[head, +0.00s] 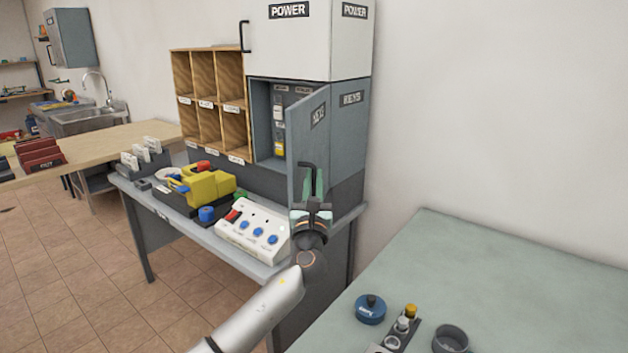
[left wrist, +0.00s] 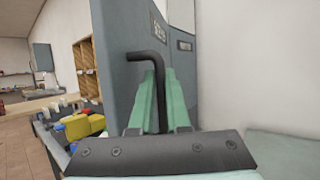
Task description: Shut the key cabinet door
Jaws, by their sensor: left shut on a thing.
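The grey key cabinet (head: 350,125) stands on the back bench, under the white power cabinet. Its door (head: 305,135) stands open toward me, hinged on the right side, and its inside (head: 268,130) shows with key tags hanging. My left gripper (head: 313,188) is at the lower part of the door, shut on the black door handle (head: 306,168). In the left wrist view the green fingers close around the bent black handle (left wrist: 150,57), with the door (left wrist: 125,80) just beyond. My right gripper is not in view.
The power cabinet (head: 310,45) sits directly above. Wooden pigeonholes (head: 210,100) stand to the left. A white button panel (head: 252,232) and a yellow device (head: 208,185) lie on the bench below. A green table (head: 500,270) with a blue round item (head: 370,309) is at right front.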

